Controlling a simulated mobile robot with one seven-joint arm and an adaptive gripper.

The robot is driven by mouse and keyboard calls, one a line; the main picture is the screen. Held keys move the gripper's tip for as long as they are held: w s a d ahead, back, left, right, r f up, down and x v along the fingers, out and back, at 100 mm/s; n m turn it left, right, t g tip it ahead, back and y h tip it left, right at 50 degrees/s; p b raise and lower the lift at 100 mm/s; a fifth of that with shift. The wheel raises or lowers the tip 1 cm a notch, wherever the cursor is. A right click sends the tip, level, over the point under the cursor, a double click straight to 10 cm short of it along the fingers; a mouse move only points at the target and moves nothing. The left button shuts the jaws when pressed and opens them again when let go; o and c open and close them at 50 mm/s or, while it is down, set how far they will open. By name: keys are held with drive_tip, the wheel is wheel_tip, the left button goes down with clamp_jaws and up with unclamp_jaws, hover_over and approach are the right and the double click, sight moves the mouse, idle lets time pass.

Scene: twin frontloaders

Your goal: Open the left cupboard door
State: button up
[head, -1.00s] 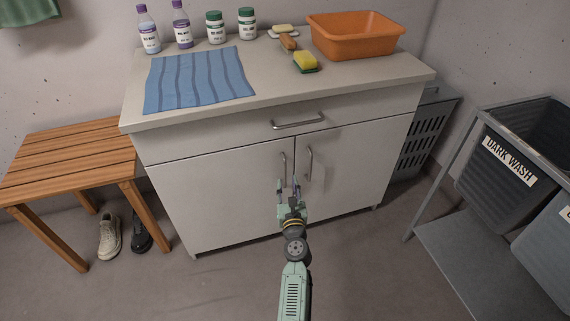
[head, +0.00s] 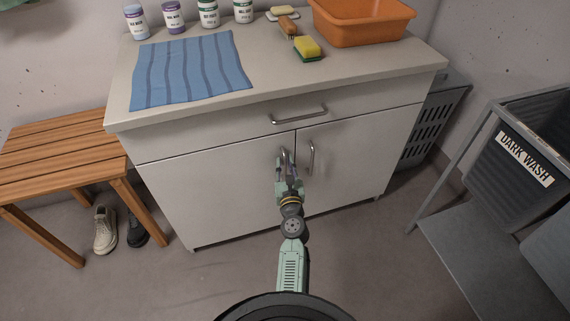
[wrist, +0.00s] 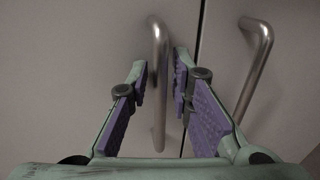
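The left cupboard door (head: 215,190) is a pale panel below the drawer, and it is shut. Its upright metal handle (wrist: 159,85) stands near the door's right edge, and it also shows in the head view (head: 284,160). My gripper (wrist: 160,72) is open, its purple-padded fingers on either side of this handle. The handle's upper part lies between the fingertips, and I see a gap on each side. In the head view, my gripper (head: 287,166) partly hides the handle.
The right cupboard door (head: 345,160) is shut, with its handle (wrist: 257,50) close to my right finger. A drawer handle (head: 298,115) is above. A wooden bench (head: 60,160) stands left, a grey rack (head: 450,220) right. The floor before the left door is clear.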

clamp_jaws()
idle(0.5)
